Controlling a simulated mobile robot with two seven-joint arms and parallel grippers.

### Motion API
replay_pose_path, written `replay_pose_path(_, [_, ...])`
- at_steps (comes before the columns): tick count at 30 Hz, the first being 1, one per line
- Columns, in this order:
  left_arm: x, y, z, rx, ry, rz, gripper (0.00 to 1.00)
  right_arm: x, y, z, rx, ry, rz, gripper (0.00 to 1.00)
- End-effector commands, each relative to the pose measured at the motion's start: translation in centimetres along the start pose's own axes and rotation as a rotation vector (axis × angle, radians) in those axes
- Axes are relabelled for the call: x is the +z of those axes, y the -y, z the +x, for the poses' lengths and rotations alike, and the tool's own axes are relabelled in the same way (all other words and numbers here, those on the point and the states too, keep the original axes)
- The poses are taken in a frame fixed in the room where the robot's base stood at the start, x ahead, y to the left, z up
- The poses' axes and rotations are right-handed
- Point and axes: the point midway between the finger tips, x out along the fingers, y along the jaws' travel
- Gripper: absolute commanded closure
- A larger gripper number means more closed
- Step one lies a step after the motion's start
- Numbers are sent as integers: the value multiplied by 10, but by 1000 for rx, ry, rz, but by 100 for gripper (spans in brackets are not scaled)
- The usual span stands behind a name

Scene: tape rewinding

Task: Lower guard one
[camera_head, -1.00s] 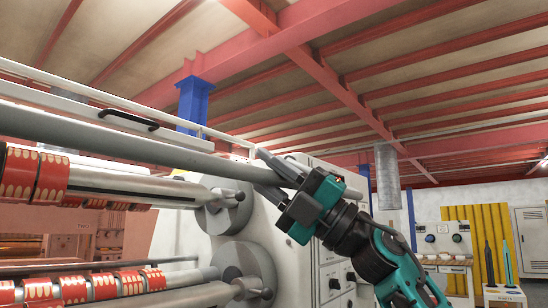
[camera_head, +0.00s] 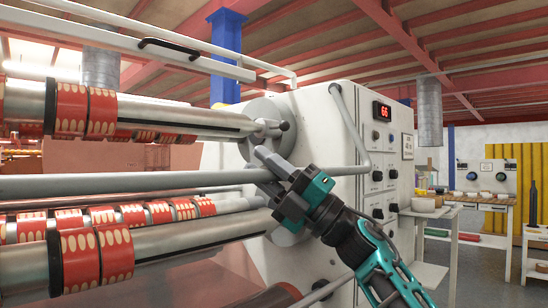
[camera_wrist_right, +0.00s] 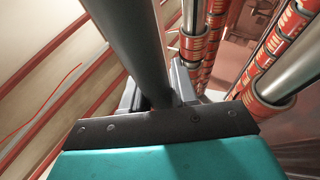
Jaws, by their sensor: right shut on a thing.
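The guard is a long grey bar (camera_head: 130,184) that runs across the front of the machine, with a bent grey side arm (camera_head: 352,125) at its right end. The bar lies level in front of the gap between the upper roll shaft (camera_head: 190,122) and the lower roll shaft (camera_head: 180,249). My right gripper (camera_head: 264,172) is shut on the bar near its right end. In the right wrist view the bar (camera_wrist_right: 136,45) passes between the fingers (camera_wrist_right: 155,95). The left gripper is in neither view.
A white rail with a black handle (camera_head: 168,43) runs above the upper shaft. Red printed tape rolls (camera_head: 88,112) sit on both shafts. The white machine cabinet (camera_head: 325,150) has a red display (camera_head: 384,110) reading 66. Tables (camera_head: 450,215) stand behind at the right.

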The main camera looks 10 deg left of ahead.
Motion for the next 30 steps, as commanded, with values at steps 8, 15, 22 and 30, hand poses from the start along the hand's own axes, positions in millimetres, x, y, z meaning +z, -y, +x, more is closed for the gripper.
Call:
replay_pose_path(8, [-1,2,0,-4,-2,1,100,1,5,2,-1,0,1,100])
replay_pose_path(15, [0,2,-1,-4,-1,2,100,1,4,2,-1,0,1,100])
replay_pose_path(22, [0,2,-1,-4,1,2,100,1,4,2,0,0,0,52])
replay_pose_path(30, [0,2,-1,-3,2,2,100,1,4,0,0,0,-1,52])
